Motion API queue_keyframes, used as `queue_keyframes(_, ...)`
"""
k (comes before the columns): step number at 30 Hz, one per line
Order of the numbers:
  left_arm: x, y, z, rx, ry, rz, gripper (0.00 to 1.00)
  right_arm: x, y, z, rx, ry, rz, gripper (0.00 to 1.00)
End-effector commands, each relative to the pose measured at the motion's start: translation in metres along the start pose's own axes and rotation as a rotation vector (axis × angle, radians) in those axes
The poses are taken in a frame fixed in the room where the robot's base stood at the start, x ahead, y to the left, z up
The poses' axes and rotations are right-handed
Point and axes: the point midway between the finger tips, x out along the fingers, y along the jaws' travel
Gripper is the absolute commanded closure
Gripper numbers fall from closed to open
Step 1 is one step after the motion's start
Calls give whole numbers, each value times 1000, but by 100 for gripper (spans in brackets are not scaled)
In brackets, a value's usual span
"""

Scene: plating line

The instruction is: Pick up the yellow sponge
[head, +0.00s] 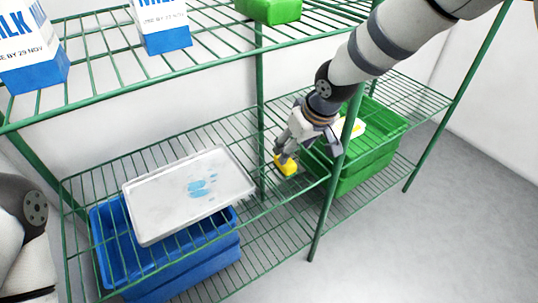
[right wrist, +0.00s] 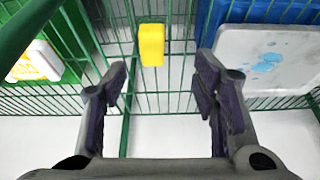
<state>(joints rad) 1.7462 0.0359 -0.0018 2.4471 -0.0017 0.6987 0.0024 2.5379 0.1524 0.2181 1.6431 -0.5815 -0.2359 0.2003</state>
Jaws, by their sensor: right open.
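The yellow sponge (head: 285,164) lies on the green wire shelf (head: 262,205), between the blue crate and the green crate. My right gripper (head: 285,150) is just above it in the head view. In the right wrist view the sponge (right wrist: 152,44) shows beyond the fingertips, between the lines of the two open fingers. My right gripper (right wrist: 160,80) is open and empty there. My left gripper is not in view.
A green crate (head: 365,170) holding a yellow-and-white item stands to the right. A green post (head: 335,190) stands close by my right arm. Milk cartons (head: 165,25) and a green object (head: 268,10) are on the upper shelf.

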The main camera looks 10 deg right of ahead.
Motion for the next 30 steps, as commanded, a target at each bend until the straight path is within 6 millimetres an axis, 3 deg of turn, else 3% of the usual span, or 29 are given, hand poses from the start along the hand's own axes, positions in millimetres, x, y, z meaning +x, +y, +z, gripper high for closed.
queue_keyframes(19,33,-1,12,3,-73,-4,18,110,12,-10,-3,2,7,46)
queue_keyframes(28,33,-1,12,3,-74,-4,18,115,12,-13,-4,8,9,46)
queue_keyframes(30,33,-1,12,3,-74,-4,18,115,12,-13,-4,8,9,62)
